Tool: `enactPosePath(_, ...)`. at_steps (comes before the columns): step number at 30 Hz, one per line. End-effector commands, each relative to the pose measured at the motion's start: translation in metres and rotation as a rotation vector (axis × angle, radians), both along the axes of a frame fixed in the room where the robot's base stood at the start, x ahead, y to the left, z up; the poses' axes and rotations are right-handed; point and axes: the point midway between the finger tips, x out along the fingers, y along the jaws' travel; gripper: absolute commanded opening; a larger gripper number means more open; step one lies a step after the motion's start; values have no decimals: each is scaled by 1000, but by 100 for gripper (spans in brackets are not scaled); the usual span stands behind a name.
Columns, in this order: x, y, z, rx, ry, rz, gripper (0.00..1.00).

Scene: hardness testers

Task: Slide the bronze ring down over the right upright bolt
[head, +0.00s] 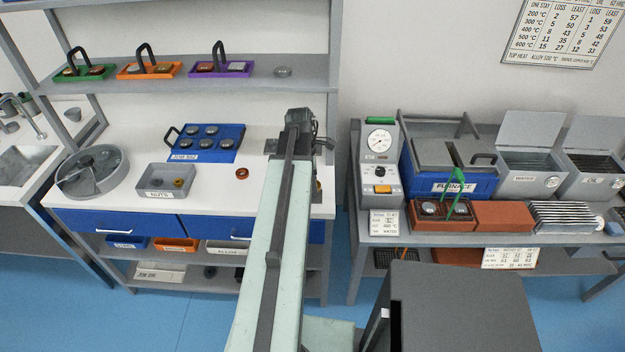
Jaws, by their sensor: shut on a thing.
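My arm reaches up the middle of the head view to the workbench at the left. My gripper (301,122) is at its far end, over the bench's right part. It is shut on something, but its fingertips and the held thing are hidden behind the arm. A small reddish-brown ring (242,173) lies flat on the white bench top, left of the arm; I cannot tell whether it is the bronze ring. No upright bolt can be made out. A grey plate edge (271,146) shows just left of my gripper, and the arm covers what is beside it.
A grey nuts bin (150,184) holding small rings, a round grey tray (72,186) and a blue block with several dark discs (236,137) stand on the bench. A shelf (130,85) hangs above. A furnace table (447,240) stands at the right, past a gap.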

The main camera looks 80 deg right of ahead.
Motion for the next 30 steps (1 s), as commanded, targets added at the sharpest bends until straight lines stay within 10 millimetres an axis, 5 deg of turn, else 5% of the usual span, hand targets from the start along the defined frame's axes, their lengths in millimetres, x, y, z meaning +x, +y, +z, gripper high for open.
enactPosePath(30,1,0,-12,0,0,2,0)
